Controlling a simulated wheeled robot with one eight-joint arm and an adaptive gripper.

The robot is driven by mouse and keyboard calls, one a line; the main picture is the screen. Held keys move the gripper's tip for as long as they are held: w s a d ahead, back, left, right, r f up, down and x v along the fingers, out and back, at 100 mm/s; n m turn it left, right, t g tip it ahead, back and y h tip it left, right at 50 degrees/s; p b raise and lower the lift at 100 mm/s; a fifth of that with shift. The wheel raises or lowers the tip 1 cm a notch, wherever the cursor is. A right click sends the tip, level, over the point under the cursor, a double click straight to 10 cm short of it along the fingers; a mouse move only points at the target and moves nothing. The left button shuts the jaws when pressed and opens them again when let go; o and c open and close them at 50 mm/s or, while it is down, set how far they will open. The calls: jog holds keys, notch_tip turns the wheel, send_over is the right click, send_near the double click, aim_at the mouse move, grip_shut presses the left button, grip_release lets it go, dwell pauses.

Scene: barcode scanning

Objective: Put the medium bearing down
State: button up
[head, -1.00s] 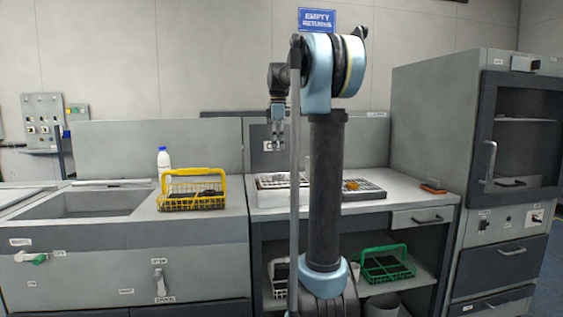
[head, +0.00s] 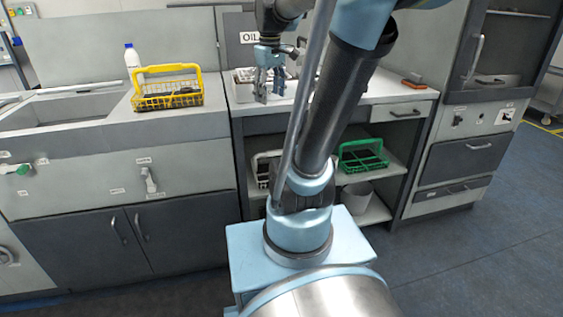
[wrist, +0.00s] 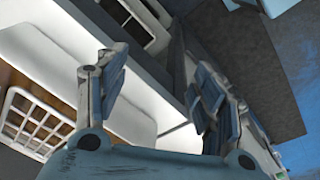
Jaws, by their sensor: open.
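My gripper (head: 269,88) is in front of the trays on the right-hand counter, pointing down. Its fingers are apart and nothing shows between them. In the wrist view my gripper (wrist: 158,68) also looks open and empty, with part of the counter structure behind it. I cannot make out a medium bearing in either view. My arm covers part of the counter and could hide it. A pale compartment tray (head: 243,77) shows on the counter behind the fingers.
A yellow wire basket (head: 168,102) and a white bottle (head: 132,62) stand left by the sink. A green basket (head: 363,160) and a white bin (head: 357,198) are under the counter. An orange-topped item (head: 413,84) lies at the counter's right end.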

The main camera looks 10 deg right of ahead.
jog(key=s+f+m, duration=0.3)
jog(key=s+f, duration=0.3)
jog(key=f, duration=0.3)
jog(key=s+f+m, duration=0.3)
jog(key=s+f, duration=0.4)
jog(key=f, duration=0.2)
jog(key=shift+s+f+m+t, duration=0.3)
jog(key=shift+t, duration=0.1)
jog(key=shift+s+r, duration=0.3)
jog(key=shift+s, duration=0.15)
